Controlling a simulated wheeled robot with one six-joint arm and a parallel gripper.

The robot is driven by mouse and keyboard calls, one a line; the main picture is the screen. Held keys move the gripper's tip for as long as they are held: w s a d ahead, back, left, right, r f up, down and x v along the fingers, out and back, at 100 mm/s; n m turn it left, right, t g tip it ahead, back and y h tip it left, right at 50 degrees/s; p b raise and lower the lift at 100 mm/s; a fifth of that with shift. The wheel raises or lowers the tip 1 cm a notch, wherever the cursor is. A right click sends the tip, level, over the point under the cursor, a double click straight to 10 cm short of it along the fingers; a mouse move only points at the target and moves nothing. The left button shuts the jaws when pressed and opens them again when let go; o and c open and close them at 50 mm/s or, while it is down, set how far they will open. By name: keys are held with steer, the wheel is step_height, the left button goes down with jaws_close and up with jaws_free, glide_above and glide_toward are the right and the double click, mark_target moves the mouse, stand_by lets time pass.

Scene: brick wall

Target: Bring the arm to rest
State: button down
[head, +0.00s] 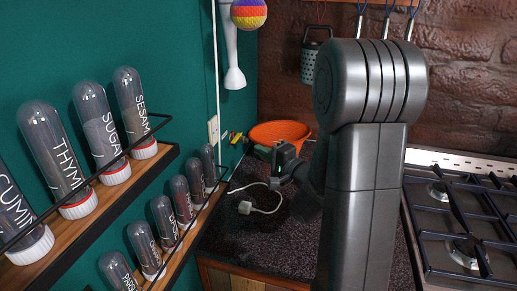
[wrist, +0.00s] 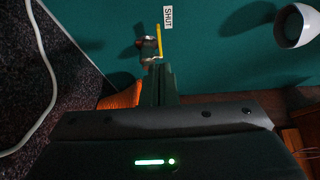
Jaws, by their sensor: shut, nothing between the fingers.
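My gripper (wrist: 159,70) is in the lower middle of the wrist view, its fingers together and empty, pointing toward the green wall. In the head view my gripper (head: 268,152) is small and dark, low over the counter in front of the orange bowl (head: 280,130). My grey arm stands large in the middle right of the head view and hides part of the counter and wall. The arm is bent, with its wrist reaching to the left. Contact between gripper and bowl cannot be told.
Spice racks (head: 150,165) with jars line the left wall. A gas hob (head: 465,225) is at right. A white cable (head: 262,207) lies on the dark counter (head: 260,240). A yellow-handled valve (wrist: 159,42) labelled SHUT is on the wall near the fingers. A grater (head: 309,62) hangs behind.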

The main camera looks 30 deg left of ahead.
steer(key=s+v, duration=0.1)
steer(key=v, duration=0.5)
steer(key=shift+s, duration=0.25)
